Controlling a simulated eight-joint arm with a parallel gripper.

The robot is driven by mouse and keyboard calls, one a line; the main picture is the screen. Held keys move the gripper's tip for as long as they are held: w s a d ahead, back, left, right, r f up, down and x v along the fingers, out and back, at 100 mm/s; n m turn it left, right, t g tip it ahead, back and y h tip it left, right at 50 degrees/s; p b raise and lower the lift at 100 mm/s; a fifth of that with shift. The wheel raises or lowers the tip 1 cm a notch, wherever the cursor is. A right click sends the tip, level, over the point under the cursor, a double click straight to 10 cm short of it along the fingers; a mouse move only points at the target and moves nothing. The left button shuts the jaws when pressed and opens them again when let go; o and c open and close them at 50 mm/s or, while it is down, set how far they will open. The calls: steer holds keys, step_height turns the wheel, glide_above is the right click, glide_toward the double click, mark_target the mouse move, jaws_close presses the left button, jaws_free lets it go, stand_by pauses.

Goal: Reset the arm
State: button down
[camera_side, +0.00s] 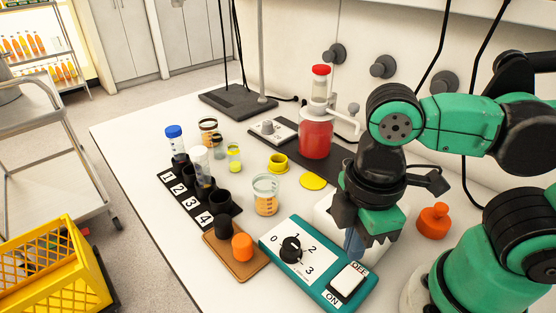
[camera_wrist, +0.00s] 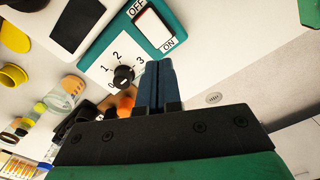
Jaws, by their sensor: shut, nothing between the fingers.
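My gripper (camera_wrist: 157,84) shows in the wrist view with its two dark blue fingers pressed together and nothing between them. In the side view my gripper (camera_side: 352,243) hangs over the bench behind the teal control box, its fingers partly hidden by the wrist housing. The control box (camera_side: 272,240) has a black dial (camera_side: 290,248) marked 0 to 3 and a white rocker switch (camera_side: 348,281) marked OFF and ON. The dial (camera_wrist: 123,76) also shows left of the fingers in the wrist view. I cannot tell the exact height of the fingers.
A numbered black rack (camera_side: 200,196) holds tubes at left. A beaker (camera_side: 266,194), a yellow ring (camera_side: 277,163), a red-filled vessel (camera_side: 316,135) and an orange flask (camera_side: 433,220) stand on the bench. An orange cap (camera_side: 242,247) sits on a brown board (camera_side: 228,262). The bench's front-left area is clear.

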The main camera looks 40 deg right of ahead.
steer(key=shift+f, duration=2.7)
steer(key=shift+r, duration=0.95)
step_height(320, 180, up, 8)
steer(key=m, duration=0.2)
glide_above(292, 244)
step_height(292, 244, down, 8)
steer(key=shift+w+f, duration=0.15)
steer(key=shift+f, duration=0.8)
steer(key=shift+r, duration=0.1)
